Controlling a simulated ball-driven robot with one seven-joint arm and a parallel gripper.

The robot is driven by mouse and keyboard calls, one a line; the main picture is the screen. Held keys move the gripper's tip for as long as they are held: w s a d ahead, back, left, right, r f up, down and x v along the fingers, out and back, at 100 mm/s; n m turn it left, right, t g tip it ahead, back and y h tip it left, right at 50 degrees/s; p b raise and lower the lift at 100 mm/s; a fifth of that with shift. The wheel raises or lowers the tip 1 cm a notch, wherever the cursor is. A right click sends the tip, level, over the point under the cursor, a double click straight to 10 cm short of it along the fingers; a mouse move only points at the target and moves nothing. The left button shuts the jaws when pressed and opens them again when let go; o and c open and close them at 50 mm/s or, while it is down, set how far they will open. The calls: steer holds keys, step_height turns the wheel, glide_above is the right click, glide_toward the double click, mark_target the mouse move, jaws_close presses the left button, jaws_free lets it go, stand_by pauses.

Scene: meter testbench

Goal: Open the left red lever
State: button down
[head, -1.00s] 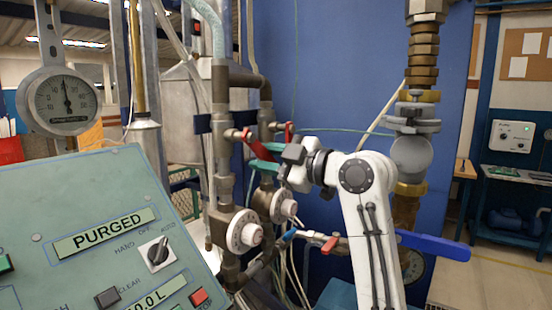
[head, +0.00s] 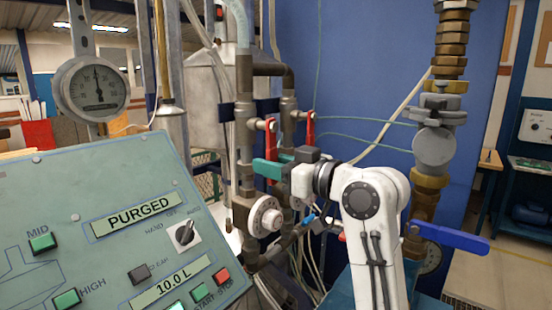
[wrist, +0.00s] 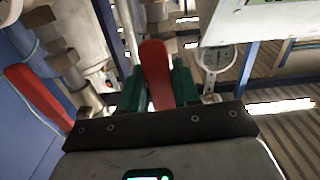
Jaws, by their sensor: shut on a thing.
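The left red lever (head: 272,138) hangs nearly straight down from its valve on the left pipe in the head view. The lever also shows in the wrist view (wrist: 155,70), upright between the two green fingers. In the wrist view my gripper (wrist: 158,88) has a green finger on each side of the lever. The right red lever (head: 310,129) hangs beside it, apart from the fingers, and shows at the left of the wrist view (wrist: 37,95).
A green control panel (head: 110,215) reading "PURGED" stands at the front left. A gauge (head: 95,88) is above it. A round white dial (head: 266,216) sits below my gripper. A blue-handled valve (head: 450,236) is on the right pipe.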

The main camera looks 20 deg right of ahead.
steer(key=shift+s+a+f+m, duration=0.15)
steer(key=shift+f+m, duration=0.1)
steer(key=shift+m, duration=0.15)
steer(key=c, duration=0.9)
jaws_free()
steer(key=shift+r, duration=0.15)
steer(key=b+v, duration=0.3)
steer(key=v, duration=0.7)
steer(key=shift+s+d, duration=0.25)
steer(key=shift+s, duration=0.05)
